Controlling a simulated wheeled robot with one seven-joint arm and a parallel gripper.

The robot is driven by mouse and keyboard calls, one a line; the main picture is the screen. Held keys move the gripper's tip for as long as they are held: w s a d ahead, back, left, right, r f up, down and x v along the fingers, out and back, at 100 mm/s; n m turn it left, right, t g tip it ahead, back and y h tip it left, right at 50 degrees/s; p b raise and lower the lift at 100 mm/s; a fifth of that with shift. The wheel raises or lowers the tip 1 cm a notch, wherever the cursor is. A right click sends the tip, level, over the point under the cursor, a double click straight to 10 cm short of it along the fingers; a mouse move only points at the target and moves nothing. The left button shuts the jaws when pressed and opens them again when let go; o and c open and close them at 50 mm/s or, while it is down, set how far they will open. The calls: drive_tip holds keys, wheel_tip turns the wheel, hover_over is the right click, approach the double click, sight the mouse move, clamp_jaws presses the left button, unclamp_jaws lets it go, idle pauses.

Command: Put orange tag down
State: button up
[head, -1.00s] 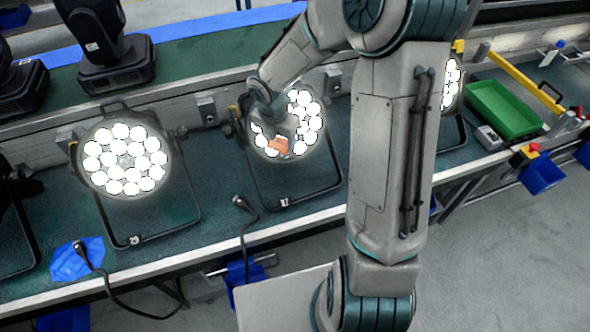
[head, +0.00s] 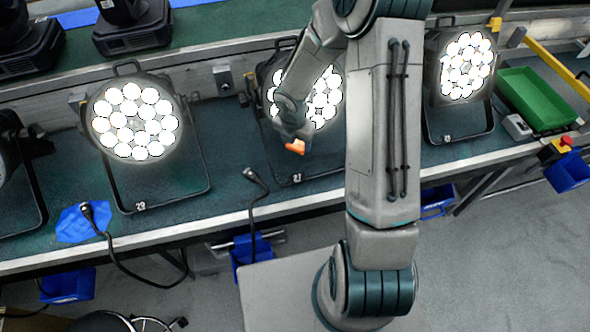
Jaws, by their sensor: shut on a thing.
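The orange tag (head: 296,146) is held at the tip of my gripper (head: 293,139). The gripper is shut on it, though the fingers are small and partly hidden. The tag is in front of the lower part of the middle par can (head: 325,98), near its stand. I cannot tell whether the tag touches the bench. My arm covers part of that lamp's right side.
Lit par cans stand on the green bench (head: 232,185), one at left (head: 133,120) and one at right (head: 466,66). A cable (head: 252,205) hangs over the front edge. A blue cloth (head: 78,222) and a green tray (head: 535,98) lie at the sides.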

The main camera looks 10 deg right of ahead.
sight(297, 169)
drive_tip(key=shift+f+b, duration=5.25)
drive_tip(key=shift+f, duration=0.7)
drive_tip(key=shift+f, duration=0.1)
drive_tip(key=shift+f, duration=0.15)
drive_tip(key=o, duration=0.7)
drive_tip(key=shift+o, duration=0.2)
